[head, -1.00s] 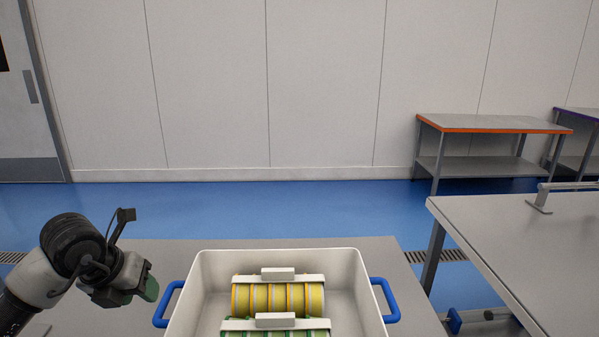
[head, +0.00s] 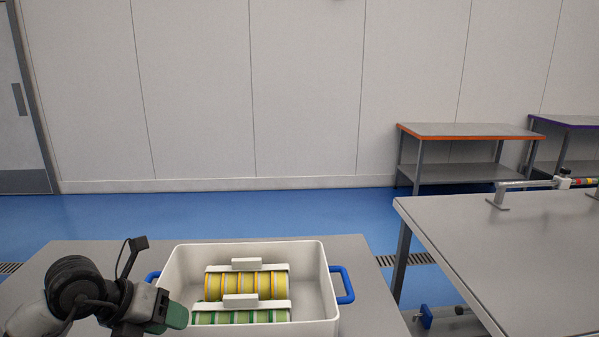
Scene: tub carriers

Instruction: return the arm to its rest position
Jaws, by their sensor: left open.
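My left gripper (head: 172,316) is at the lower left of the head view, beside the left wall of a white tub and overlapping it in the picture. Its green fingertip pad shows, and it holds nothing that I can see. The tub (head: 327,290) has blue handles and stands on a grey table (head: 372,290). In it lie a yellow banded carrier (head: 225,288) and, nearer, a green banded carrier (head: 240,317), each with a white top bar. My right gripper does not show.
A grey table (head: 500,250) with a rail (head: 525,184) stands at the right. An orange-edged bench (head: 470,131) and a purple-edged bench (head: 575,121) stand by the back wall. Blue floor (head: 200,208) lies open between. A door (head: 20,120) is at the left.

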